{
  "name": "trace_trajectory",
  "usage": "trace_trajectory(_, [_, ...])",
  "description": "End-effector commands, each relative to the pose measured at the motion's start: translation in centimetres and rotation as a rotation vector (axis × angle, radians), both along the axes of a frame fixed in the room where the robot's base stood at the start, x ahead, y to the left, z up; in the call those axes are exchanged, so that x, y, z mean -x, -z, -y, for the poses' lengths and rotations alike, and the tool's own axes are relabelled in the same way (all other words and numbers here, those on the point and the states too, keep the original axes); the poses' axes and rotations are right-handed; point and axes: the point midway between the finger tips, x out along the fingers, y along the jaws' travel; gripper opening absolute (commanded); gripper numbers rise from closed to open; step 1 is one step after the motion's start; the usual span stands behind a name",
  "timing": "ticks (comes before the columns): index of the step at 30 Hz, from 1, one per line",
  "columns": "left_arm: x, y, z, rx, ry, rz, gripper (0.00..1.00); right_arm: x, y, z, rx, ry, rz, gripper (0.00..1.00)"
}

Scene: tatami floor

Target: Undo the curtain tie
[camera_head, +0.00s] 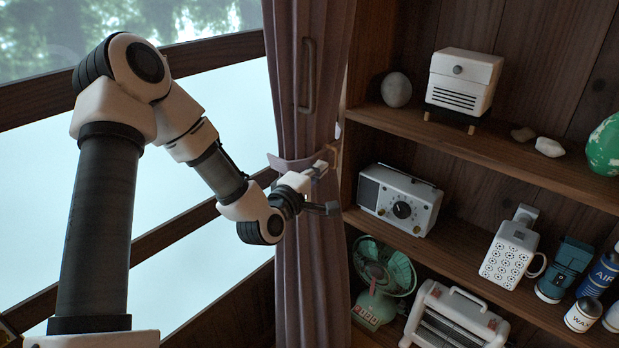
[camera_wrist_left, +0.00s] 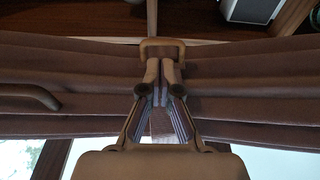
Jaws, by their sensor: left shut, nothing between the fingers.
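A mauve curtain (camera_head: 303,110) hangs in folds beside the shelves, and it crosses the left wrist view (camera_wrist_left: 255,95). A paler tie band (camera_head: 288,162) gathers it at mid height. A tan loop (camera_wrist_left: 162,43) sits at the tie, beside the shelf post. My left gripper (camera_head: 322,168) is at the tie, in front of the curtain. In the left wrist view, its fingertips (camera_wrist_left: 166,68) are together, empty, just at the loop; I cannot tell whether they touch it. The gripper hides part of the band. My right gripper is not in view.
A bar handle (camera_head: 307,76) shows at the curtain above the tie. The window (camera_head: 210,110) is left.

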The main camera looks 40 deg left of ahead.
Motion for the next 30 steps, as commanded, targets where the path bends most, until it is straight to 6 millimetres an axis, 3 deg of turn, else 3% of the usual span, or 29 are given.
trace_trajectory(3, [-2.0,-0.1,-0.2,-0.003,0.0,0.0,0.0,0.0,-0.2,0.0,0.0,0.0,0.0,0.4])
trace_trajectory(7, [-3.2,0.0,-0.3,-0.001,0.001,-0.001,0.0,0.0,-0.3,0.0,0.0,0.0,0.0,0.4])
trace_trajectory(20, [-3.5,0.1,-0.3,0.001,-0.002,-0.001,0.0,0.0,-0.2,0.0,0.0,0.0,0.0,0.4])
trace_trajectory(30, [-4.2,0.1,0.8,0.0,-0.05,-0.001,0.0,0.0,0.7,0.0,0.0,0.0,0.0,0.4])
